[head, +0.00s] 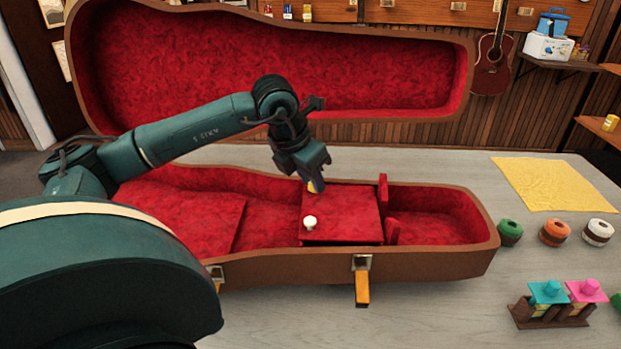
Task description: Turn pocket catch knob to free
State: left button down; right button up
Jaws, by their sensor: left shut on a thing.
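An open ukulele case (430,262) with red plush lining lies on the table, its lid (370,65) raised at the back. Inside is a red pocket lid (345,218), which lies closed, with a white round knob (310,222) near its front left corner. My left gripper (314,186) reaches down to the back left corner of the pocket lid. It is shut on a small yellow piece, seemingly the pocket catch knob (311,187), mostly hidden by the fingers. Which way the catch knob is turned cannot be seen. My right gripper is not in view.
Red upright dividers (383,193) stand right of the pocket lid. Two latches (362,285) hang on the case front. A yellow cloth (555,184), several round containers (555,232) and a wooden rack (548,312) with coloured items occupy the table's right side.

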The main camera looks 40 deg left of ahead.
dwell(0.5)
pick_arm(q)
jog(key=c, duration=1.2)
grip_release()
jog(key=v, duration=1.3)
jog(key=shift+p, duration=0.3)
